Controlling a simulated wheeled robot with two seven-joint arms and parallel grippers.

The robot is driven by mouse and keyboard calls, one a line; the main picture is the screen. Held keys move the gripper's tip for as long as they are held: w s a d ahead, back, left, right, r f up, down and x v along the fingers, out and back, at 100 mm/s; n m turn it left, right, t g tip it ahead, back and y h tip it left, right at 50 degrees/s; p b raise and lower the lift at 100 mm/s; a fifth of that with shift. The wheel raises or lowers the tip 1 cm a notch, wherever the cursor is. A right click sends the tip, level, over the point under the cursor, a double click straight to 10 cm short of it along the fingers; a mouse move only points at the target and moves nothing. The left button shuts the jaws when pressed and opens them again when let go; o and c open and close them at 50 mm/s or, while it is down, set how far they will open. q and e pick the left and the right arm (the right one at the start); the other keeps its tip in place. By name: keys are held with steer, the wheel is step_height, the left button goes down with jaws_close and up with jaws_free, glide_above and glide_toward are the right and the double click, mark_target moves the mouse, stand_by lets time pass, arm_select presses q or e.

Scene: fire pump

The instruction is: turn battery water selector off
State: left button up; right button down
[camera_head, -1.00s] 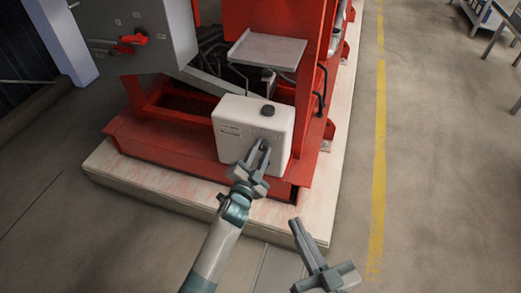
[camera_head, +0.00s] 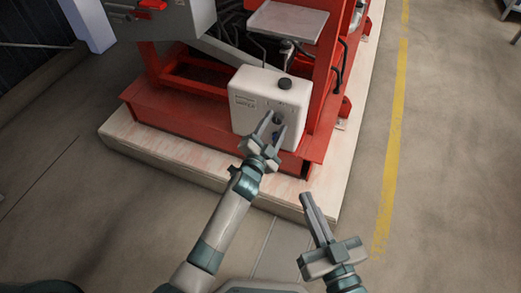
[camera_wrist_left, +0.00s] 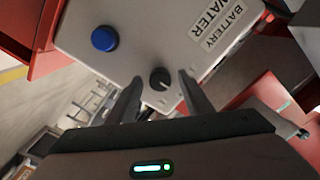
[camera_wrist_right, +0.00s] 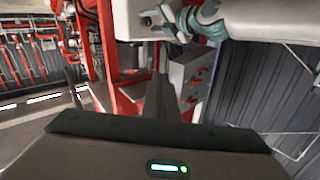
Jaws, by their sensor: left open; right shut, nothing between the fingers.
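The white battery water box (camera_head: 245,108) sits at the corner of the red pump frame. In the left wrist view its face (camera_wrist_left: 150,22) carries a "BATTERY WATER" label, a dark round selector knob (camera_wrist_left: 160,80) with a pointer mark, and a blue button (camera_wrist_left: 104,38). My left gripper (camera_head: 276,120) is open in front of the box face. In the left wrist view its fingertips lie on either side of the knob, with visible gaps; contact cannot be told. My right gripper (camera_head: 305,194) is shut and empty, below and to the right of the box, away from it.
The red frame (camera_head: 180,118) stands on a pale plinth (camera_head: 150,146). Open floor (camera_head: 455,170) lies to the right, with a yellow line (camera_head: 393,150).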

arm_select(q)
steer(key=p+v, duration=0.2)
steer(key=v, duration=1.4)
steer(key=shift+s, duration=0.35)
arm_select(e)
step_height(320, 180, down, 8)
steer(key=s+d+g+h, duration=0.1)
steer(key=d+g, duration=0.1)
steer(key=g, duration=0.2)
steer(key=shift+s+r+g+h, duration=0.2)
steer(key=shift+r+g+h, duration=0.1)
steer(key=shift+g, duration=0.1)
arm_select(q)
steer(key=shift+a, duration=0.15)
